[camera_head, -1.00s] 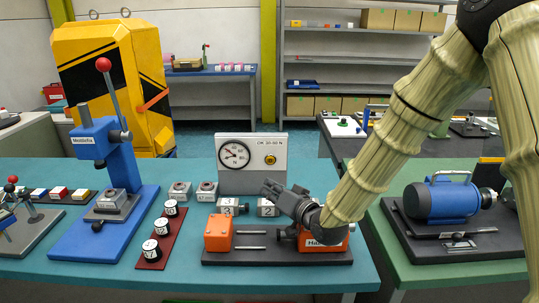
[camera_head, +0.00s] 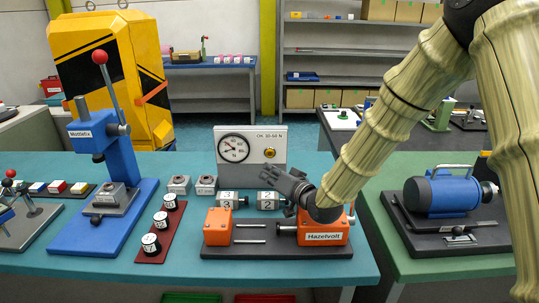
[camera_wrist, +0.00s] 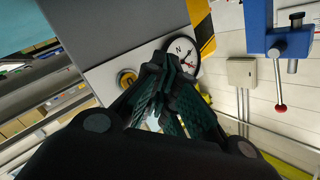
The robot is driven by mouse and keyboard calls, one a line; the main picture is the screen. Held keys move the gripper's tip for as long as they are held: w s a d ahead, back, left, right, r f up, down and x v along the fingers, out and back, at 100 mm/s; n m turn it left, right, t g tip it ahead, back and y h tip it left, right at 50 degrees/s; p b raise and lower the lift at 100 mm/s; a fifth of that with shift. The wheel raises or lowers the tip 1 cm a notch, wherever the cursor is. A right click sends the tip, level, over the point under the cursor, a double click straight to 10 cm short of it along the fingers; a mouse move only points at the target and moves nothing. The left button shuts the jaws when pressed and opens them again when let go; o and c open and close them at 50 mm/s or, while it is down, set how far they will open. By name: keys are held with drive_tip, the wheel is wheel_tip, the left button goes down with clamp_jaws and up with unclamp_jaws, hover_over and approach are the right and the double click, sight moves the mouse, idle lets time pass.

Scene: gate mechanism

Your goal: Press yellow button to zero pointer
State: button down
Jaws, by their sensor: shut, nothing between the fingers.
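The grey gauge box (camera_head: 279,145) stands on the teal bench. It has a round dial with a pointer (camera_head: 234,148) on its left and a yellow button (camera_head: 270,153) on its right. In the wrist view the yellow button (camera_wrist: 127,78) and the dial (camera_wrist: 184,57) show tilted, just beyond the fingers. The dial's pointer stands off to one side; its exact reading is too small to tell. My gripper (camera_head: 272,186) is shut and empty, in front of the box and below the button in the picture. In the wrist view my gripper (camera_wrist: 162,62) lies between button and dial.
An orange and black vise (camera_head: 325,233) labelled Hazelvolt sits under my arm. A blue press (camera_head: 120,160) stands left, beside weights on a red strip (camera_head: 161,231). A blue motor (camera_head: 442,196) is on the right bench.

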drive_tip(key=shift+w, duration=2.5)
drive_tip(key=shift+w, duration=0.15)
drive_tip(key=shift+w, duration=0.25)
drive_tip(key=shift+w, duration=0.45)
idle(0.4)
drive_tip(key=shift+s, duration=0.9)
drive_tip(key=shift+s, duration=2.5)
